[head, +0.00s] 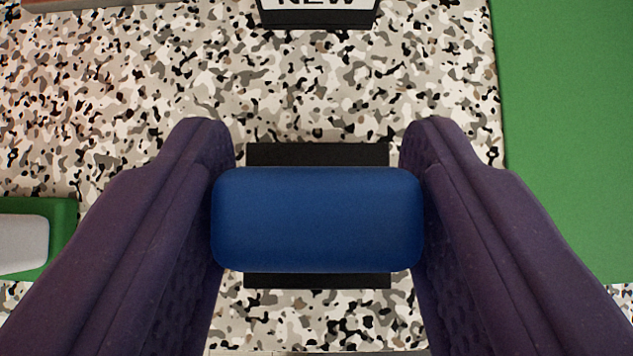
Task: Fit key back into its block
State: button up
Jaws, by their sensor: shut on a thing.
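A blue rounded piece (317,220), which I take to be the key, is held between the two dark purple fingers of my gripper (318,215). The fingers touch its left and right ends. Directly below it in the picture lies a black block (317,154), showing as a dark strip above and below the key. The key covers the block's middle, so any slot is hidden. I cannot tell whether the key is above the block or partly in it.
The surface is speckled terrazzo (330,90). A label reading "NEW" (318,8) on a dark-edged piece is at the top. A green area (570,130) is on the right. A green and white object (60,215) is at the left edge, beside my left finger.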

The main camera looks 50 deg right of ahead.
aim_at(316, 269)
jog(key=shift+f+b, duration=0.75)
jog(key=shift+f, duration=0.15)
jog(key=o, duration=1.1)
jog(key=shift+r, duration=0.1)
jog(key=p+v, duration=0.4)
jog(key=v, duration=0.2)
jog(key=shift+s+a+r, duration=0.1)
jog(key=shift+a+r, duration=0.05)
jog(key=shift+r, duration=0.25)
jog(key=shift+s+a+r, duration=0.2)
jog(key=shift+s+a, duration=0.1)
